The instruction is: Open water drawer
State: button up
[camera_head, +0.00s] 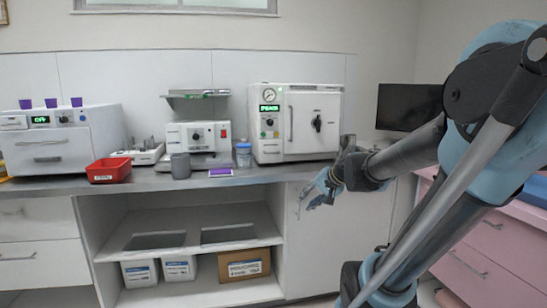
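My gripper (309,200) hangs in front of the white cabinet door below the counter's right part, with its fingers pointing down and left. It appears empty, but its fingers are too small to show whether they are open or shut. A white autoclave (318,103) with a closed front door and green display stands on the counter above and behind it. A white unit (67,151) with a closed, handled front stands at the far left. White drawers (35,262) below it look closed. I cannot tell which of these is the water drawer.
Open shelves below hold boxes (244,265). A dark monitor (408,107) and pink drawers (480,255) are at right.

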jog(key=w+a+r+m+t+y, duration=0.25)
jog(key=w+r, duration=0.35)
jog(key=w, duration=0.4)
jog(key=m+t+y, duration=0.1)
jog(key=m+t, duration=0.2)
jog(key=m, duration=0.2)
send_near(272, 153)
jog(key=x, duration=0.9)
jog(key=shift+w+f, duration=0.1)
grip_shut()
